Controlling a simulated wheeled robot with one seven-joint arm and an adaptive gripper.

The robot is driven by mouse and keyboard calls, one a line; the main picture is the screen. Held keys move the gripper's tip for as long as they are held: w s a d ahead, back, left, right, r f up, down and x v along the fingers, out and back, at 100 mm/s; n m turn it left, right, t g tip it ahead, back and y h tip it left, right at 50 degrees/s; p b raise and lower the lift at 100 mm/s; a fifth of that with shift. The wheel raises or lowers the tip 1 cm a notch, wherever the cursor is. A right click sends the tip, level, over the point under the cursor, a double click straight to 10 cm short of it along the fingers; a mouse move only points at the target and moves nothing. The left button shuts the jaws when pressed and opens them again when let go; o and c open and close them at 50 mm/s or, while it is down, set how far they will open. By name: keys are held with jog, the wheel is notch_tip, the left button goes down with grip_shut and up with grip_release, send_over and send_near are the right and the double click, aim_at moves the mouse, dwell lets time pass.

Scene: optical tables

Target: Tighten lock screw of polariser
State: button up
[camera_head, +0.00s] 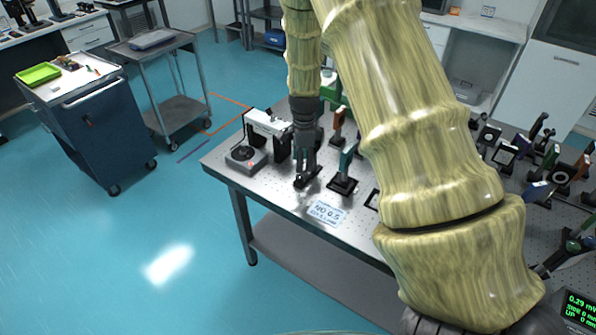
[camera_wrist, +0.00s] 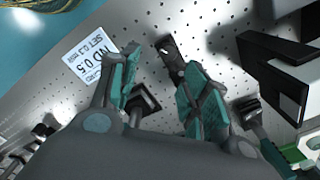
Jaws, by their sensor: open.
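My gripper (camera_head: 305,168) points down over the near left part of the optical table (camera_head: 222,158). Its teal-padded fingers are spread apart in the wrist view (camera_wrist: 162,78), with nothing held between them. A small dark post mount (camera_wrist: 172,57) on the table shows beyond and between the fingertips. A black square base (camera_wrist: 146,100) shows between the fingers, partly covered by the left one. In the head view, a mount with a teal plate (camera_head: 346,160) stands just right of my gripper. I cannot tell which mount is the polariser, and no lock screw can be made out.
A label card (camera_head: 327,211) reading about "ND 0.5" lies near the front edge. Several optic mounts (camera_head: 505,152) crowd the right side. A blue cart (camera_head: 95,130) stands apart at left.

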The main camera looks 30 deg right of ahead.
aim_at(299, 175)
jog(key=w+f, duration=0.1)
jog(key=f, duration=0.1)
jog(key=f+p, duration=0.1)
jog(key=f, duration=0.1)
jog(key=w+f, duration=0.1)
jog(key=f, duration=0.1)
jog(key=shift+w+f+p, duration=0.3)
jog(key=shift+p, duration=0.1)
jog(key=shift+s+f, duration=0.2)
jog(key=shift+f, duration=0.1)
jog(key=shift+s+f, duration=0.1)
jog(key=shift+s, duration=0.55)
jog(key=shift+w+f, duration=0.5)
jog(key=shift+w, duration=0.1)
jog(key=shift+s+r, duration=0.25)
jog(key=shift+s, duration=0.05)
jog(key=c, duration=0.6)
grip_shut()
